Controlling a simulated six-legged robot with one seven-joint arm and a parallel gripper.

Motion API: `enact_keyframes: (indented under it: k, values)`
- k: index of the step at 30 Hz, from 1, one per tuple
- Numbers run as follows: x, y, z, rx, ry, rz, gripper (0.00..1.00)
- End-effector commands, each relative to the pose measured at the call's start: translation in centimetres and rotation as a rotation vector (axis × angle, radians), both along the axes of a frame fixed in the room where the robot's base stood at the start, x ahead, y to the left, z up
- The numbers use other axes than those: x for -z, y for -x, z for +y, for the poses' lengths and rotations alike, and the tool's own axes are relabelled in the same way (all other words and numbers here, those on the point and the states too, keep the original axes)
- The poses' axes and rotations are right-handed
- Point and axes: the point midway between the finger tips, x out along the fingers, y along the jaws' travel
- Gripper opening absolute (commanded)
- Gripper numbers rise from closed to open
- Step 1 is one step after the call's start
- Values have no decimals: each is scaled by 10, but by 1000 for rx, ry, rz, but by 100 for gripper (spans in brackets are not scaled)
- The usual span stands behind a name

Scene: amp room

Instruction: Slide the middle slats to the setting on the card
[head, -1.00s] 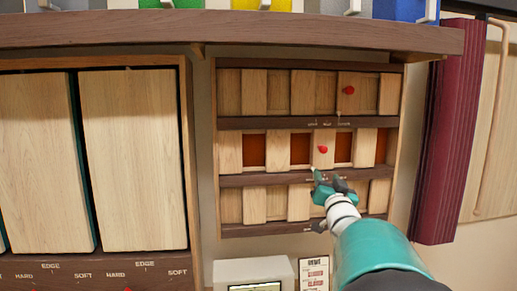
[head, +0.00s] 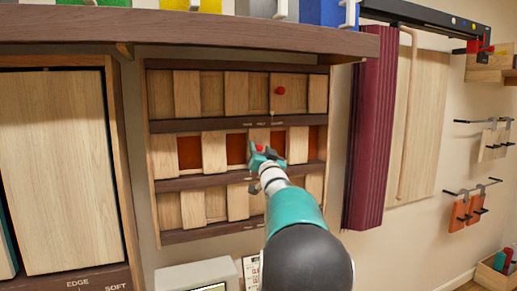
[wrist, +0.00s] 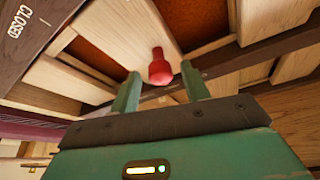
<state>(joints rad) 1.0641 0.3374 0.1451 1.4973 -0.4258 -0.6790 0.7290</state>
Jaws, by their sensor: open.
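The middle row of slats (head: 214,151) has pale wood slats with orange gaps showing between them. Its red knob (head: 259,148) is at my gripper (head: 265,158), partly covered by it in the head view. In the wrist view my gripper (wrist: 160,88) is open, and the red knob (wrist: 159,68) is between and just beyond the two fingertips, not clamped. The card (head: 251,272) hangs below the slat frame, partly hidden by my arm and unreadable now. The rail carries small labels; "CLOSED" (wrist: 22,22) reads in the wrist view.
The upper row (head: 212,93) has its own red knob (head: 280,91); a lower row (head: 205,206) sits beneath. A shelf (head: 200,33) juts out above. A dark red pleated panel (head: 370,130) stands right of the frame, and a pale box (head: 197,275) below.

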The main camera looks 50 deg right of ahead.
Motion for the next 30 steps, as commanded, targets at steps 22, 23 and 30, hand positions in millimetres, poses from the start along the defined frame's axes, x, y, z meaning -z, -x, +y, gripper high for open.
enact_keyframes:
  k: [22,23,30]
  values:
    - [-5,-14,-8,-1,0,1,0]
    - [-5,-14,-8,-1,0,1,0]
    - [-6,-4,-25,3,1,0,0]
